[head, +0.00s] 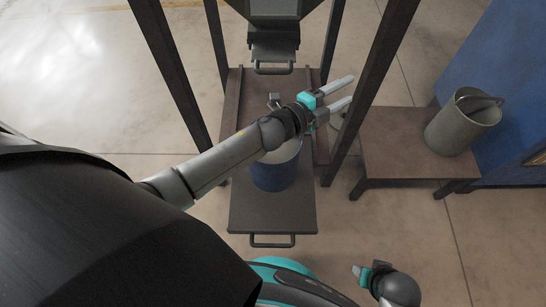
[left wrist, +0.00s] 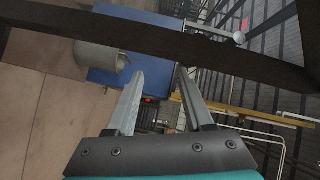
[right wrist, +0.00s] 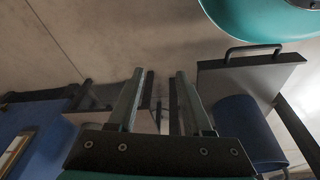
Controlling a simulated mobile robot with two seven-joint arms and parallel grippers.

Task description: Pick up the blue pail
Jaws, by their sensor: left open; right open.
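The blue pail (head: 274,176) stands on a dark pull-out tray (head: 272,212) under a hopper, partly hidden behind my left forearm in the head view. It also shows at the right of the right wrist view (right wrist: 243,125). My left gripper (head: 343,91) is open and empty, reaching past the pail toward the frame's right post. In the left wrist view its fingers (left wrist: 160,97) point away from the pail, which is out of that view. My right gripper (head: 357,270) is low at the front right, apart from the pail. Its fingers (right wrist: 158,97) are open and empty.
A grey pail (head: 463,124) stands on a low brown table (head: 405,140) at the right, beside a blue cabinet (head: 500,80). The dark frame posts (head: 371,75) rise around the tray. The hopper's chute (head: 273,45) hangs above. Open floor (head: 390,230) lies in front.

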